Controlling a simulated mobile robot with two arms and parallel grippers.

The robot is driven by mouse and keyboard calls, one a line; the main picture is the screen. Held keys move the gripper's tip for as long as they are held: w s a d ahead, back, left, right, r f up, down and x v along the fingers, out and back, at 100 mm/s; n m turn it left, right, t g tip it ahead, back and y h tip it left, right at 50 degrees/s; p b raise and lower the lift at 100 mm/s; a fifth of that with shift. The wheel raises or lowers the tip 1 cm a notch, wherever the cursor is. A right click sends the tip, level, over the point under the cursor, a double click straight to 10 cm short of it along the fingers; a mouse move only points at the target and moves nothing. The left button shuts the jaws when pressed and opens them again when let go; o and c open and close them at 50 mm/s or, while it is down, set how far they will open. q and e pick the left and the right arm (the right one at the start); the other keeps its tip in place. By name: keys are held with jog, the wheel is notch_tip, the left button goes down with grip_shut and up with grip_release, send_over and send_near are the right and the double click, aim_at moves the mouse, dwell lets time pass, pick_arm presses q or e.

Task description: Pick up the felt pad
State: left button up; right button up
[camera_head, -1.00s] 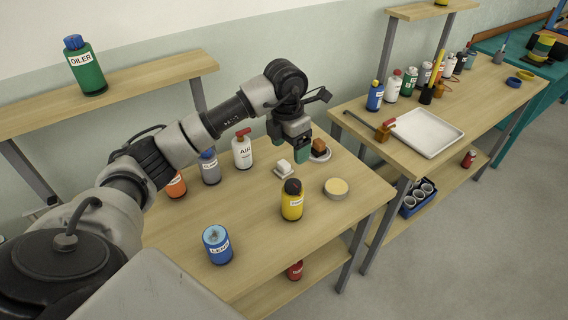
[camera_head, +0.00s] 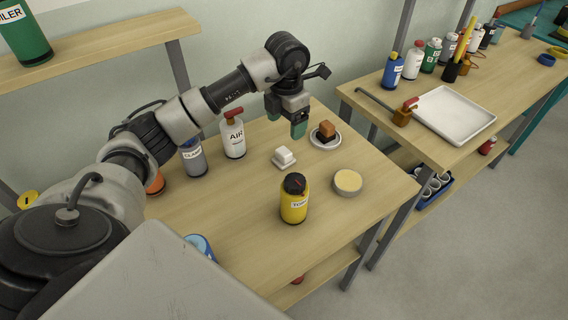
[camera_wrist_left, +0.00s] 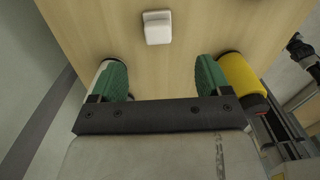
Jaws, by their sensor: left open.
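A small white block on a pale square base (camera_head: 284,157) sits on the near wooden table; it looks like the felt pad, though I cannot be sure. It also shows at the top of the left wrist view (camera_wrist_left: 157,27). My left gripper (camera_head: 287,122) hangs above the table, behind the white block in the head view. Its two green fingers (camera_wrist_left: 158,80) are apart with nothing between them. A brown block (camera_head: 327,129) rests on a round white saucer (camera_head: 324,142) right of the gripper. My right gripper is not in view.
A white AIR bottle (camera_head: 232,138) stands left of the gripper, beside a grey bottle (camera_head: 192,157). A yellow bottle (camera_head: 293,200) and a round cream-topped tin (camera_head: 348,182) stand nearer. A white tray (camera_head: 455,115) lies on the other table.

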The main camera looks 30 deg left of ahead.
aim_at(286, 150)
pick_arm(q)
jog(key=shift+f, duration=0.6)
notch_tip(286, 150, down, 4)
jog(key=shift+f, duration=0.2)
jog(key=shift+f+p, duration=0.4)
jog(key=shift+f, duration=0.15)
notch_tip(286, 150, down, 4)
jog(key=shift+w+a+r+p, duration=0.1)
jog(key=shift+a+r+p, duration=0.05)
jog(key=shift+p, duration=0.25)
jog(key=shift+f, duration=0.5)
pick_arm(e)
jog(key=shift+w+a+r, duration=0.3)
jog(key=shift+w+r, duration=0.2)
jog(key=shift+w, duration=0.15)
pick_arm(q)
jog(key=shift+c, duration=1)
jog(key=c, duration=0.8)
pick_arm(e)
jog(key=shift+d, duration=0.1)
